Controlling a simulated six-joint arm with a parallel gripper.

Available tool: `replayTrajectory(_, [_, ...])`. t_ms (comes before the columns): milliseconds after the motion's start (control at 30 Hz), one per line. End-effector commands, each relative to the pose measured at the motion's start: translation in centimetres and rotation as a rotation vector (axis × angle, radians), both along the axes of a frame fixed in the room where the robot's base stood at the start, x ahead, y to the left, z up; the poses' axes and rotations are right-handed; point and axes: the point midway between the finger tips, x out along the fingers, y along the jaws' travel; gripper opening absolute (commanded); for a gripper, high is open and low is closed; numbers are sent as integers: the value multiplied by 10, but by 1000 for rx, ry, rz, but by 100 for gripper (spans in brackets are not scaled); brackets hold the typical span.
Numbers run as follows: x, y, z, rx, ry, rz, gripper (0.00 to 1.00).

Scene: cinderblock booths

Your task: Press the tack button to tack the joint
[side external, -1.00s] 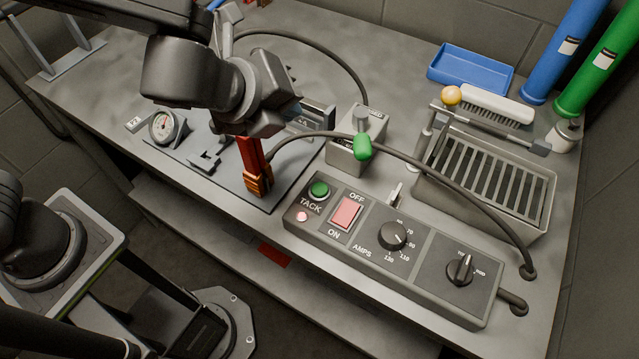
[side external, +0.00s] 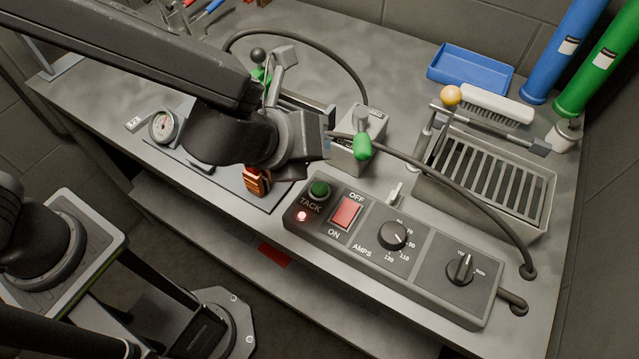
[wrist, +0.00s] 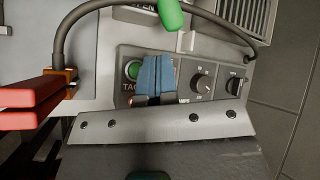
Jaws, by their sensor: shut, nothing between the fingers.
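The green TACK button (side external: 319,189) sits at the left end of the grey control box (side external: 430,290). It looks shaded and shows no visible contact. In the wrist view the green button (wrist: 132,69) shows just left of my gripper (wrist: 156,60). My gripper's blue fingers are shut together and empty, pointing toward the box and covering its red rocker switch there. The side view shows the red rocker switch (side external: 346,213) uncovered, but my fingertips are hidden. A small red lamp (side external: 302,216) below TACK glows. The height of my fingers above the box is unclear.
A copper-ended red clamp (side external: 257,182) grips the plate edge left of the box; its red handles (wrist: 30,100) show in the wrist view. A cable (side external: 440,165) arcs behind the box. A green-handled lever (side external: 362,146) and a slotted bin (side external: 485,185) stand behind.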

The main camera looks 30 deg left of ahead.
Motion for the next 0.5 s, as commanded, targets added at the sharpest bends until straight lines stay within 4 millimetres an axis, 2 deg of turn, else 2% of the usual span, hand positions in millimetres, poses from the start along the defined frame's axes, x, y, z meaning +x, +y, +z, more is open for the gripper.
replayTrajectory(100, [-1,0,-19,4,3,-1,0])
replayTrajectory(300, [-1,0,-44,4,3,-1,0])
replayTrajectory(500, [0,0,-58,2,2,0,0])
